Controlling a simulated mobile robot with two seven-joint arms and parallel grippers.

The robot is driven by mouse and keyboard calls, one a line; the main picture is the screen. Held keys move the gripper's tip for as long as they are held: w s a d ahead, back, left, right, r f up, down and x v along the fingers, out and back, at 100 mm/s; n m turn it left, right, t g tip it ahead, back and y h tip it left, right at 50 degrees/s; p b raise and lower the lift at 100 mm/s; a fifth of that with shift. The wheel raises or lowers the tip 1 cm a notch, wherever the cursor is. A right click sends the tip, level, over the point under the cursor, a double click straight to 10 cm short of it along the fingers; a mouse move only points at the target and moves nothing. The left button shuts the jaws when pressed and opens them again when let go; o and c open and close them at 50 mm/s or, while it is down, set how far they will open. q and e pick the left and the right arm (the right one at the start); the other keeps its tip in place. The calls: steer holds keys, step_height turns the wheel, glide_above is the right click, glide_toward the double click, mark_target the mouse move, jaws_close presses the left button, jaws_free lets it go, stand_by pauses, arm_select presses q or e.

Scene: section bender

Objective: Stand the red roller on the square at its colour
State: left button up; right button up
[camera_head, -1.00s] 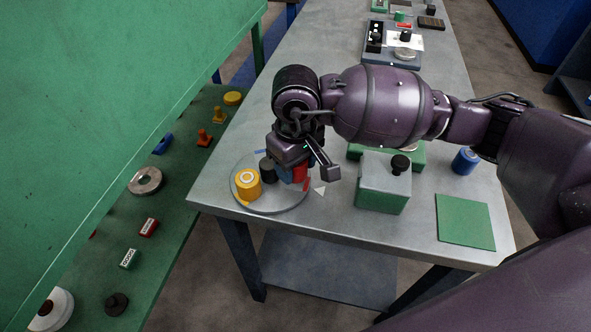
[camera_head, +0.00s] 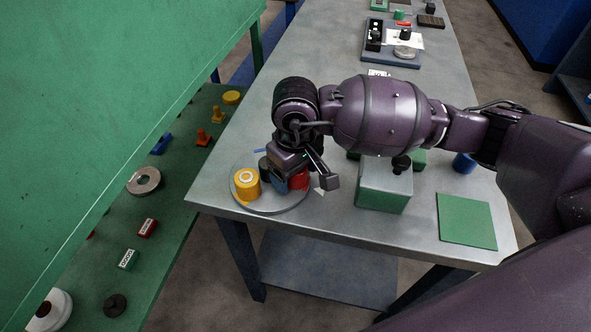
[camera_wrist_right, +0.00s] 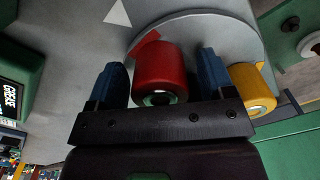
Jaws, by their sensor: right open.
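The red roller (camera_head: 299,181) is upright at the right part of the round grey plate (camera_head: 266,208) on the bench corner. In the right wrist view the red roller (camera_wrist_right: 158,75) is between my two blue fingertips, with a gap on each side. A red patch (camera_wrist_right: 149,38) shows on the plate just past the roller; the roller hides part of it, and how fully they overlap I cannot tell. My right gripper (camera_head: 284,184) is open around the roller. A yellow roller (camera_head: 246,184) stands at the plate's left. My left gripper is out of view.
A green box (camera_head: 382,190) with a black knob stands right of the plate. A green mat (camera_head: 466,221) lies near the front right, with a blue cylinder (camera_head: 464,163) behind it. A white triangle (camera_wrist_right: 118,13) marks the bench beside the plate. The bench's front edge is close.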

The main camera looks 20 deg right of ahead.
steer(key=shift+r, duration=0.5)
step_height(320, 180, up, 11)
steer(key=p, duration=0.1)
steer(key=shift+r, duration=0.15)
steer(key=shift+s, duration=0.1)
